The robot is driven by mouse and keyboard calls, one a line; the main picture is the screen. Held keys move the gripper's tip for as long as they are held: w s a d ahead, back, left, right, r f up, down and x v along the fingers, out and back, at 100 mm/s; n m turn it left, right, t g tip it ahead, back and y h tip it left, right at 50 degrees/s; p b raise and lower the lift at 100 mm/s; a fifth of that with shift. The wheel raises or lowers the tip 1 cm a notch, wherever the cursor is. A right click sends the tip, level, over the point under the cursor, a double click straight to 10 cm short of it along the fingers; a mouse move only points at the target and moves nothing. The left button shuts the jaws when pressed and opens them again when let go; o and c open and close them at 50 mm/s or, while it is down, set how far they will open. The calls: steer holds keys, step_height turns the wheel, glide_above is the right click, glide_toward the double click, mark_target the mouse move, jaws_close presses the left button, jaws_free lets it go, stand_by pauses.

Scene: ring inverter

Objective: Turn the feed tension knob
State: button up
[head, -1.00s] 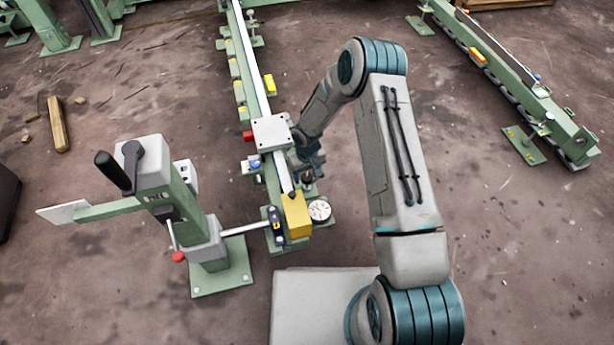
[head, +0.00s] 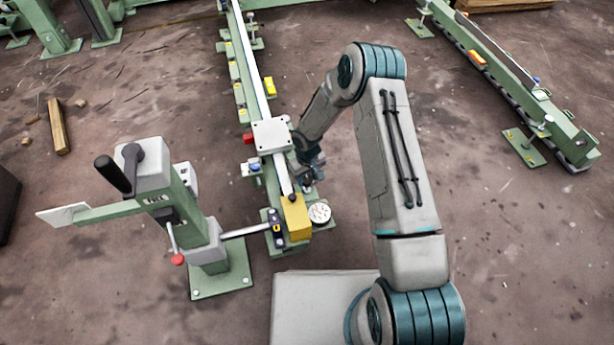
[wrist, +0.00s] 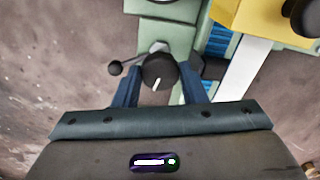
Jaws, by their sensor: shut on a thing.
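The feed tension knob (wrist: 158,72) shows in the wrist view as a round black knob with a white line on its face. It sits on a green bracket beside the rail. My gripper (wrist: 165,85) is shut on it, one blue finger on each side. The white line points down and slightly left in that view. In the head view my gripper (head: 309,180) reaches down at the right side of the rail, just above the white dial, and mostly hides the knob.
A white dial (head: 320,212) and a yellow block (head: 296,216) stand at the rail's near end. A rod with a black ball end (wrist: 114,68) is close left of my gripper in the wrist view. A green post with a black crank (head: 116,172) stands left of the rail.

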steer(key=n+p, duration=0.1)
steer(key=n, duration=0.5)
steer(key=n+p, duration=0.1)
steer(key=n, duration=0.5)
steer(key=shift+r, duration=0.1)
steer(key=n+p, duration=0.1)
steer(key=n, duration=0.5)
steer(key=shift+n, duration=0.4)
steer(key=n, duration=0.5)
steer(key=shift+w+p, duration=0.1)
steer(key=shift+p, duration=0.25)
steer(key=shift+n, duration=0.4)
steer(key=o, duration=1)
step_height(320, 180, up, 14)
steer(key=p, duration=0.4)
